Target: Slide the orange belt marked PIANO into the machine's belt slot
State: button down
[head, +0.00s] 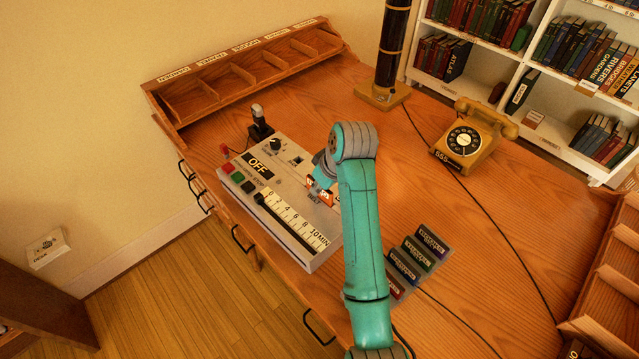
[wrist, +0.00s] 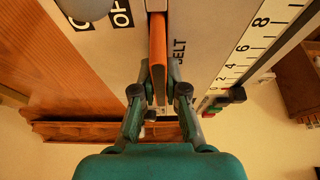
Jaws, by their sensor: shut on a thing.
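The orange belt (wrist: 157,50) is between the fingers of my gripper (wrist: 159,90), which is shut on it. In the wrist view the belt is seen edge-on, lined up with a pale slot strip beside the printed word BELT on the machine (wrist: 205,50). I cannot tell how deep it sits in the slot. In the head view my gripper (head: 318,182) is low over the right part of the grey machine (head: 297,180), with an orange patch of the belt (head: 325,198) showing beneath it. Its marking is not readable.
A rack (head: 432,268) with several labelled belts stands on the desk right of my arm. A yellow telephone (head: 464,139) and a dark column on a wooden base (head: 384,95) are farther back. A compartmented wooden shelf (head: 250,62) lines the far-left desk edge. Cables cross the desk.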

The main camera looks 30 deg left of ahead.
jog(key=shift+f, duration=0.35)
jog(key=c, duration=1.1)
grip_release()
jog(key=shift+c, duration=0.2)
jog(key=shift+v, duration=3.8)
